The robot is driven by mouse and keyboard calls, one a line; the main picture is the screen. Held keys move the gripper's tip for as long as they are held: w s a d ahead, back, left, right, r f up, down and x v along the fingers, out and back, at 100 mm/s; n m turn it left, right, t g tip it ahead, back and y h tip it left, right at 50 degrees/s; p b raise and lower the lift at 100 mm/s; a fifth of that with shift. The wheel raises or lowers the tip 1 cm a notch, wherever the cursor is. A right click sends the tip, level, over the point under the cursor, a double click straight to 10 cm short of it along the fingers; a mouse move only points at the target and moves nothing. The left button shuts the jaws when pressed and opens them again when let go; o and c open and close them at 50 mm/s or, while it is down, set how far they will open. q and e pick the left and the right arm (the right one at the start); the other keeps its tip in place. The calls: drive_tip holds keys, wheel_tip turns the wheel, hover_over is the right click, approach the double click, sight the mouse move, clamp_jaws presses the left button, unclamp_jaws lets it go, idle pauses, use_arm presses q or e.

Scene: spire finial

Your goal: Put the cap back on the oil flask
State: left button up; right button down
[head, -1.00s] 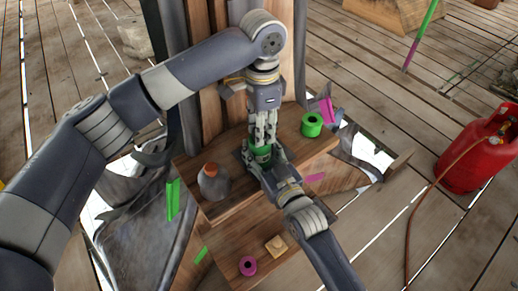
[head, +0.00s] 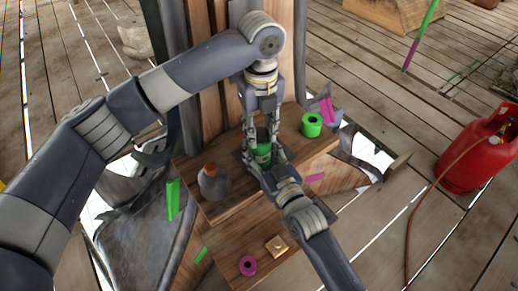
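A green cylindrical container, apparently the oil flask (head: 263,156), stands on the wooden ledge. A darker green part, apparently its cap (head: 262,134), shows at its top; I cannot tell how well it is seated. My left gripper (head: 262,136) points down from above with its fingers spread apart on either side of the dark green top. My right gripper (head: 264,163) reaches in from the front with its fingers around the green body and looks shut on it. The fingers hide part of the container.
A grey round bottle with an orange top (head: 213,183) stands left on the ledge. A magenta ring (head: 248,265) and a tan block (head: 276,246) lie on the lower board. A red gas cylinder (head: 478,152) stands far right.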

use_arm(q)
drive_tip(key=o, duration=0.4)
use_arm(e)
drive_tip(key=shift+a, duration=0.1)
use_arm(q)
drive_tip(key=shift+o, duration=0.3)
wheel_tip(320, 180, up, 12)
use_arm(e)
drive_tip(key=c, duration=0.7)
unclamp_jaws()
